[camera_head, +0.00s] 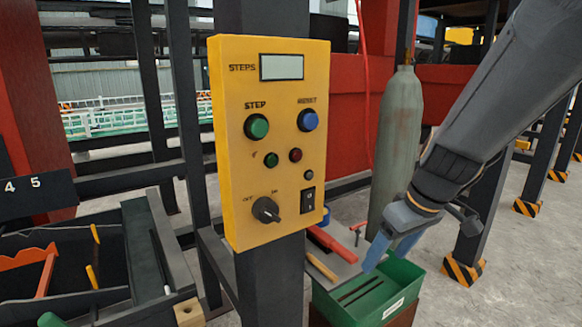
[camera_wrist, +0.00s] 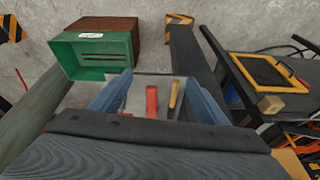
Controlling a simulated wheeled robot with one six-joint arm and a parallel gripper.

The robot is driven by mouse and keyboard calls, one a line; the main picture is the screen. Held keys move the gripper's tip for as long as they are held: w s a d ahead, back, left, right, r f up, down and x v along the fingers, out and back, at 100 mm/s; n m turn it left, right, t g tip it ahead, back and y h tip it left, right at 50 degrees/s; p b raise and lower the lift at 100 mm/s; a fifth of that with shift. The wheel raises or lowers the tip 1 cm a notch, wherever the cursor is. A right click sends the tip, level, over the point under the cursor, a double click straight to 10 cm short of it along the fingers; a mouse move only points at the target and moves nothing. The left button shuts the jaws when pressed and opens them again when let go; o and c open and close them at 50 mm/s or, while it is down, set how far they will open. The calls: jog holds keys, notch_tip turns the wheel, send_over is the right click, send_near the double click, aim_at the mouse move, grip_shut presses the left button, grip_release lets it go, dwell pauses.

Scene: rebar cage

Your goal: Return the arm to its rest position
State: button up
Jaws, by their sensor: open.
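My gripper (camera_head: 384,258) is at the lower right of the head view, at the end of my grey arm, which comes down from the upper right. Its blue fingers are spread apart, with nothing seen held between them. It appears above or near the back of a green bin (camera_head: 345,306); the exact height is unclear. In the wrist view my gripper (camera_wrist: 156,92) frames a red tool (camera_wrist: 152,102) and a wooden handle (camera_wrist: 174,97) lying on a grey surface beyond the fingers. The green bin (camera_wrist: 62,56) is at the upper left there.
A yellow control panel (camera_head: 285,160) with buttons and a knob stands on a dark post left of my arm. A grey-green gas cylinder (camera_head: 395,130) stands beside my arm. Dark posts with striped feet (camera_head: 463,272) stand at right. Concrete floor (camera_head: 510,260) is open between them.

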jog(key=s+f+m+g+h, duration=0.2)
jog(key=s+f+m, duration=0.3)
jog(key=s, duration=0.5)
notch_tip(320, 180, down, 3)
jog(key=shift+s+a+r+m+g, duration=0.1)
jog(key=shift+s+a+m+g, duration=0.2)
jog(key=shift+s+a+g, duration=0.1)
jog(key=shift+w, duration=0.1)
